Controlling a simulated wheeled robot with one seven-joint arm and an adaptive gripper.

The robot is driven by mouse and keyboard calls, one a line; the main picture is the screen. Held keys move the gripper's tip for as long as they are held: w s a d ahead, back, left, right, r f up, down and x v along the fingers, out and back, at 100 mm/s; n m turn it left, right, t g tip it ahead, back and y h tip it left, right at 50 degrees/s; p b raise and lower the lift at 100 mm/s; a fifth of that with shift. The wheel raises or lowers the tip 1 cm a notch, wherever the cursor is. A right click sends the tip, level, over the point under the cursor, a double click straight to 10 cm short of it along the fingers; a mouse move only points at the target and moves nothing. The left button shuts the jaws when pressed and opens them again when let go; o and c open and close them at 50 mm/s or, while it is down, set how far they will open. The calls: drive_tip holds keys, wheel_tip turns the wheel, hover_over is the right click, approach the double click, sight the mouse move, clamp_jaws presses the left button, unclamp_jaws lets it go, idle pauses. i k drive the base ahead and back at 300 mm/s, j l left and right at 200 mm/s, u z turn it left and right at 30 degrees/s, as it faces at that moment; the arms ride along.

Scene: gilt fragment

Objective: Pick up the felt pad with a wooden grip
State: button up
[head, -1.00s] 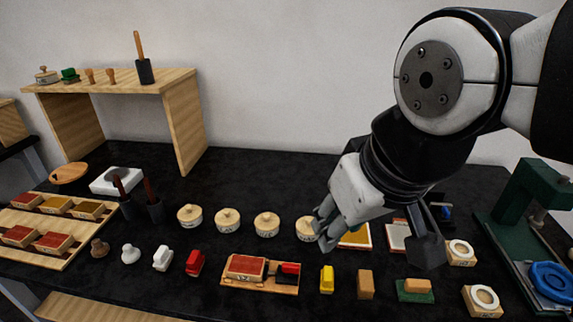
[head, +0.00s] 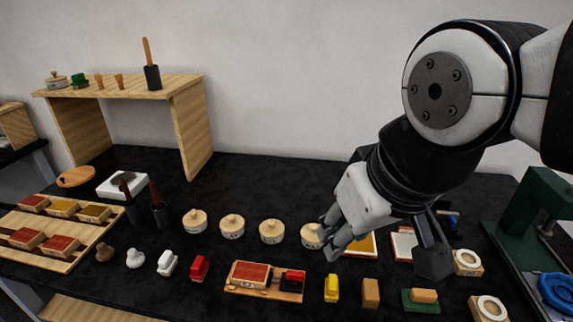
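A green felt pad with a tan wooden grip (head: 423,296) lies on the black worktop at the front right, grip upward. My gripper (head: 387,256) is above the worktop with its dark fingers spread wide apart. It is empty. In the picture the pad is below and slightly right of the gripper, near the right finger and with nothing covering it. How high the fingers are above the worktop is hard to tell.
A plain wooden block (head: 371,292) and a yellow piece (head: 331,288) stand left of the pad. A wooden block with a white ring (head: 488,308) is to its right. A green press (head: 530,225) stands at the right edge. Round lidded pots (head: 271,231) line the middle.

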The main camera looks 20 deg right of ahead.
sight(419, 300)
drive_tip(key=z, duration=0.9)
drive_tip(key=j+z, duration=0.15)
drive_tip(key=z, duration=0.3)
drive_tip(key=k+j+z, duration=0.1)
drive_tip(key=z, duration=0.3)
drive_tip(key=k+j+z, duration=0.1)
drive_tip(key=z, duration=0.35)
drive_tip(key=k+j+z, duration=0.1)
drive_tip(key=z, duration=0.3)
drive_tip(key=k+j+z, duration=0.1)
drive_tip(key=k, duration=0.3)
drive_tip(key=i, duration=0.1)
drive_tip(key=j+u, duration=0.05)
